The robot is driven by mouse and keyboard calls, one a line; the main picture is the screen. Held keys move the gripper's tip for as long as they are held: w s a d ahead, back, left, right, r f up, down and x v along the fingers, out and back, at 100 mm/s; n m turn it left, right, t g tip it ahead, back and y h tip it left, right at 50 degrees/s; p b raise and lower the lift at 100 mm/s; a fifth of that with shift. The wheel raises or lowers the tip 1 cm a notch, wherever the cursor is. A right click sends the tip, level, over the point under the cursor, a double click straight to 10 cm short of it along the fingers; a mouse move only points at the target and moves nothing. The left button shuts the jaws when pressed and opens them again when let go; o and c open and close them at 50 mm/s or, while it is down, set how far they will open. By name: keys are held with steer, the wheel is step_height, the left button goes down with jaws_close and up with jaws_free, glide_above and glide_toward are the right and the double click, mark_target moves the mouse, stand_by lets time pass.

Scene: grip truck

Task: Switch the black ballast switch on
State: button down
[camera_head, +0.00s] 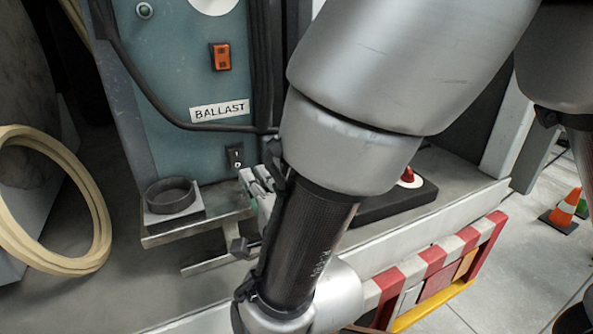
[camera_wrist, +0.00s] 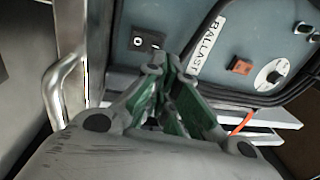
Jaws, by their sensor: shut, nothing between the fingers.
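The black ballast switch (camera_head: 236,157) is a small rectangle with white marks, low on a blue-grey panel (camera_head: 175,85) under the white BALLAST label (camera_head: 219,111). In the wrist view the switch (camera_wrist: 146,42) shows just beyond and a little left of my fingertips; its rocker position is too small to tell. My gripper (camera_head: 256,180) is shut and empty, just below and right of the switch in the head view, partly hidden by my arm. In the wrist view my gripper (camera_wrist: 166,66) points at the panel, and I cannot tell whether it touches.
An orange rocker switch (camera_head: 220,56) sits above the label. Black cables (camera_head: 190,127) run across the panel. A metal ledge (camera_head: 205,226) with a black round cup (camera_head: 170,194) stands below. A metal handle (camera_wrist: 62,88) is at left in the wrist view.

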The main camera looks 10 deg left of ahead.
mark_target(240, 149)
steer(key=x, duration=0.7)
steer(key=shift+w+a, duration=0.1)
steer(key=shift+w, duration=0.05)
steer(key=shift+w+a+r, duration=0.15)
steer(key=shift+w+r, duration=0.05)
steer(key=shift+a+f+g+h, duration=0.1)
steer(key=shift+g+h, duration=0.2)
